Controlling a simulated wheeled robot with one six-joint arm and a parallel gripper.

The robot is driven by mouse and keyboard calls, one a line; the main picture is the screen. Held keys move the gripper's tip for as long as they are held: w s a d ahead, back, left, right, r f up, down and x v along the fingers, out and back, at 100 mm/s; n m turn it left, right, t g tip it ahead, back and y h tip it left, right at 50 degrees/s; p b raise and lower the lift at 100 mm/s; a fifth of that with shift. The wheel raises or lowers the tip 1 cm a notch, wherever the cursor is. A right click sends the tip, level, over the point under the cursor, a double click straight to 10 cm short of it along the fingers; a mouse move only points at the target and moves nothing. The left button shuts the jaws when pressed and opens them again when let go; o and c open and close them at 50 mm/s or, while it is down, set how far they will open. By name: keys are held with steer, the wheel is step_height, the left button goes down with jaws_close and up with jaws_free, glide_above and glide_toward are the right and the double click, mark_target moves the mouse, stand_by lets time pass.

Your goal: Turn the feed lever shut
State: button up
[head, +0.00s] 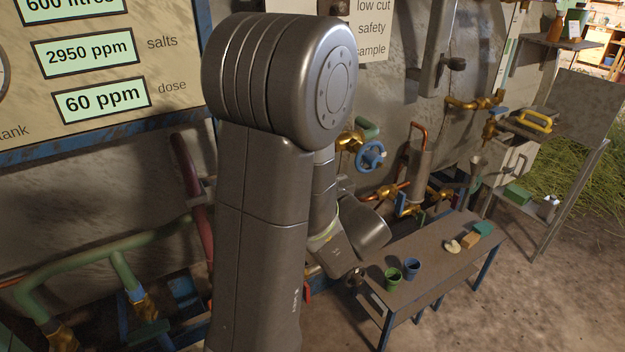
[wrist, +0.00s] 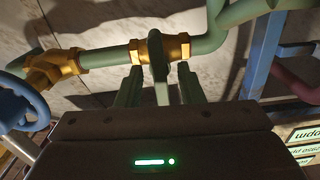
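In the wrist view, a green lever (wrist: 159,66) sits on a brass valve (wrist: 175,48) in a green pipe (wrist: 106,57). I take it to be the feed lever, but no label shows on it. My gripper (wrist: 160,92) is open, with one finger on each side of the lever and a visible gap on both sides. The lever's near end reaches between the fingers. In the head view my own arm covers the middle, and I cannot make out the gripper or this lever there.
A blue handwheel (wrist: 22,108) is at the left of the wrist view, and a blue post (wrist: 262,52) at the right. In the head view, a bench (head: 425,262) with a green cup (head: 393,279) and a blue cup (head: 412,269) stands right of my arm.

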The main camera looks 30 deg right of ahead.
steer(key=s+d+b, duration=0.1)
steer(key=s, duration=1.2)
steer(key=shift+s, duration=0.4)
steer(key=shift+w, duration=0.1)
stand_by(1.0)
